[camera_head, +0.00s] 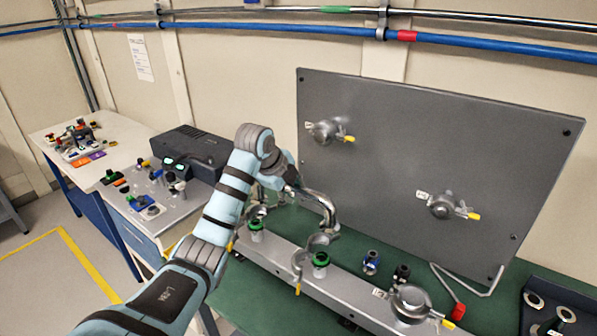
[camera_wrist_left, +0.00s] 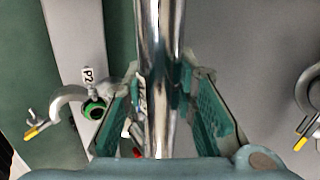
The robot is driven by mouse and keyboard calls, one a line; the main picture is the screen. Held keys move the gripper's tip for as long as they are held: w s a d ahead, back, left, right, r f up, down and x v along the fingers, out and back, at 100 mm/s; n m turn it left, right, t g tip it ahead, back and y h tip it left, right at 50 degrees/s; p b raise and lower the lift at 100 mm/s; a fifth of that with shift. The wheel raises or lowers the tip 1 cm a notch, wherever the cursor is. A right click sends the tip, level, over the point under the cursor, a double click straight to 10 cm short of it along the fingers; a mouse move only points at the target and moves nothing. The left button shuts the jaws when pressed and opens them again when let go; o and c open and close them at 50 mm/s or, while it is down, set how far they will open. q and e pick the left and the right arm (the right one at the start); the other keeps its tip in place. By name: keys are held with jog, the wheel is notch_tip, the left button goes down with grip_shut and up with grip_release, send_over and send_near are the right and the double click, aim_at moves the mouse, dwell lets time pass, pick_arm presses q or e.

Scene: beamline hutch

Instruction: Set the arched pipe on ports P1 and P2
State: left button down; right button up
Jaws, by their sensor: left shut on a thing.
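The shiny metal arched pipe (camera_head: 322,202) is held above the grey rail (camera_head: 278,262); it also runs down the middle of the left wrist view (camera_wrist_left: 160,70). My left gripper (camera_head: 287,178) is shut on it, with green pads on either side of the tube (camera_wrist_left: 166,115). Two green-ringed ports stand on the rail, one at the left (camera_head: 256,225) and one at the right (camera_head: 320,260). In the wrist view the label P2 sits beside a green port (camera_wrist_left: 94,109). An open clamp (camera_head: 300,264) hangs by the right port. My arm partly hides the pipe's left end.
A dark upright panel (camera_head: 400,130) with two clamped ports stands behind the rail. Another clamp (camera_head: 411,303) and small fittings (camera_head: 371,262) are at the rail's right. A dark plate with rings (camera_head: 560,310) lies far right. Green bench top (camera_head: 450,275) shows between them.

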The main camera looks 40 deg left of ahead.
pick_arm(q)
jog(key=shift+s+d+r+m, duration=0.35)
jog(key=shift+d+r+m, duration=0.15)
jog(key=shift+r, duration=0.1)
notch_tip(320, 180, down, 6)
jog(key=s, duration=0.2)
jog(key=shift+s, duration=0.25)
pick_arm(e)
jog(key=s, duration=0.1)
jog(key=s+r, duration=0.1)
jog(key=s, duration=0.1)
jog(key=shift+s+d, duration=0.15)
pick_arm(q)
jog(key=shift+s+a, duration=0.15)
jog(key=shift+s, duration=0.15)
jog(key=shift+f+b, duration=0.3)
jog(key=shift+f, duration=0.2)
pick_arm(e)
jog(key=shift+s+f, duration=0.1)
dwell(0.5)
pick_arm(q)
jog(key=shift+f, duration=0.1)
dwell(0.9)
